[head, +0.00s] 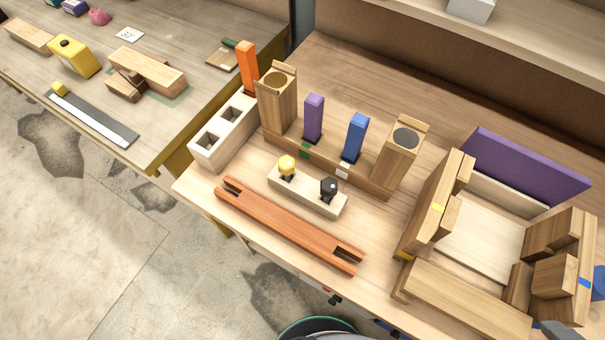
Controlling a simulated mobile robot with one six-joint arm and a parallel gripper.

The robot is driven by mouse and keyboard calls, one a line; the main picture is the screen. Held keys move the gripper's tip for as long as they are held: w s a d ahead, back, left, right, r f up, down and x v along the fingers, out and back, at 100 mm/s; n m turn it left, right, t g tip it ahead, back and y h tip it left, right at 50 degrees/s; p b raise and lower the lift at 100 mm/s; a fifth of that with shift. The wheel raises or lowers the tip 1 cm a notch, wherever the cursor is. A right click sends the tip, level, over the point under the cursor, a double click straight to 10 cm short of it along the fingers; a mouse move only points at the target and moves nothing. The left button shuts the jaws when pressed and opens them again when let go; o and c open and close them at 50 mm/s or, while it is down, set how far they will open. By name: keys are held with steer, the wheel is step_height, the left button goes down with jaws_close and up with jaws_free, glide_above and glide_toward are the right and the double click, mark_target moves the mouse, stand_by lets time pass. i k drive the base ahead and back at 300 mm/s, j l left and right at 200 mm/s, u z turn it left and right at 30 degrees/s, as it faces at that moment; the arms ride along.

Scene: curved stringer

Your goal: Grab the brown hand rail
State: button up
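The brown hand rail (285,226) is a long reddish-brown wooden bar with a slot cut into each end. It lies flat near the front edge of the middle workbench, slanting from upper left to lower right. Nothing lies on it, and its whole length shows. My gripper is not recognisable in the head view, and nothing is touching the rail.
Just behind the rail is a pale block (310,195) with yellow and black knobs. Behind it stands a wooden base (270,143) with upright posts, including purple and blue ones. A white socketed block (222,135) is at left. Wooden assemblies (470,300) crowd the right.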

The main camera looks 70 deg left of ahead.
mark_target(320, 244)
steer(key=u, duration=2.75)
